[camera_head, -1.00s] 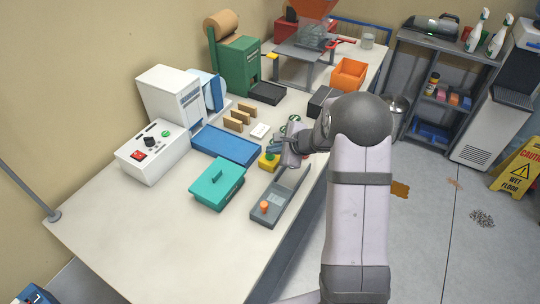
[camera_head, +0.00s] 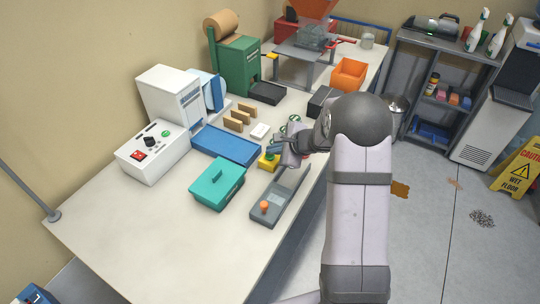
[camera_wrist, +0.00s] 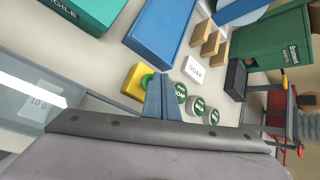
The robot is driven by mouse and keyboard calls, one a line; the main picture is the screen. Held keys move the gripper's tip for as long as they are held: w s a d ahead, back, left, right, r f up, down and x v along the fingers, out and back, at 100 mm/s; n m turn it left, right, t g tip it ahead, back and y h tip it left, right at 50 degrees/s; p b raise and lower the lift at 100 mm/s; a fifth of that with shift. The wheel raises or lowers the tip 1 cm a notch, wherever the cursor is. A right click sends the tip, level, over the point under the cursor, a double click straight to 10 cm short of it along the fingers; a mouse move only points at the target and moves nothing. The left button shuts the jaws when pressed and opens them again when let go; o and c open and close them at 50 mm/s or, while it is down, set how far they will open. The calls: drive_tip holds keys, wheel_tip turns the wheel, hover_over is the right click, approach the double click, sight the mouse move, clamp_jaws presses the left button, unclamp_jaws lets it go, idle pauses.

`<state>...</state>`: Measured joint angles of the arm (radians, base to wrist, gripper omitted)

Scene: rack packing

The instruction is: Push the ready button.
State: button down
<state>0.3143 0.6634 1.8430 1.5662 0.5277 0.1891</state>
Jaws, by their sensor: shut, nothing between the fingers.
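A yellow box with a green push button (camera_head: 268,157) on top stands on the bench, beside the blue tray; no label on it is readable. It also shows in the wrist view (camera_wrist: 135,82), where my fingers partly cover the green button. My gripper (camera_head: 273,149) is shut and empty, its fingertips at or just above the button's edge. In the wrist view the closed blue-grey fingers (camera_wrist: 161,80) lie just right of the button. I cannot tell whether they touch it.
Several round green-labelled tins (camera_wrist: 197,106) and a white soap block (camera_wrist: 193,69) lie beside the fingers. The front-left bench top is clear.

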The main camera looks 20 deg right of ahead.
sight(273, 158)
drive_tip(key=shift+f+b, duration=0.45)
drive_tip(key=shift+b, duration=0.15)
drive_tip(key=shift+r, duration=0.4)
idle(0.4)
drive_tip(key=shift+r+p, duration=2.5)
drive_tip(key=shift+r, duration=0.55)
